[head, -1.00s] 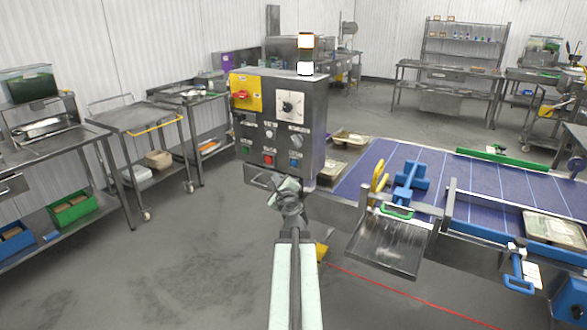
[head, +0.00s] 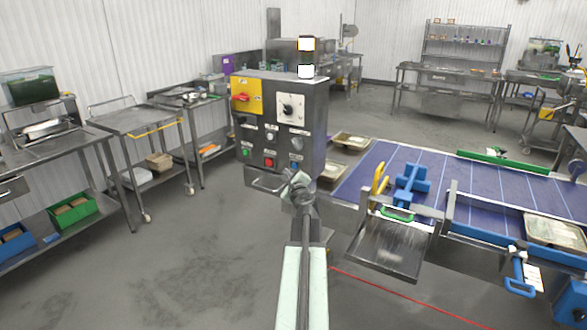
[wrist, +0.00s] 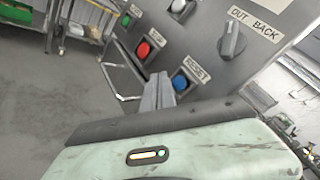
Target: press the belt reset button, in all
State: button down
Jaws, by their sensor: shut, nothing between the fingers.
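The grey control box (head: 309,110) stands at the left end of the belt. In the wrist view a round blue button (wrist: 180,82) sits low on its panel, beside a label that seems to read RESET. My gripper (wrist: 160,76) is shut and empty, its tips pointing at the panel just left of the blue button. I cannot tell whether the tips touch the panel.
A red button (wrist: 143,50) and a green button (wrist: 126,20) lie to the left of the blue one. A selector knob (wrist: 232,41) is up and right. The purple belt (head: 460,190) runs right of the box. A metal handle (head: 265,184) juts out below the box.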

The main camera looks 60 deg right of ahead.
jog(key=shift+d, duration=1.05)
dwell(1.1)
jog(key=shift+d, duration=0.4)
jog(key=shift+d, duration=0.5)
dwell(0.5)
jog(key=shift+a, duration=0.9)
jog(key=shift+a, duration=0.1)
jog(key=a, duration=0.4)
jog(key=shift+a, duration=0.4)
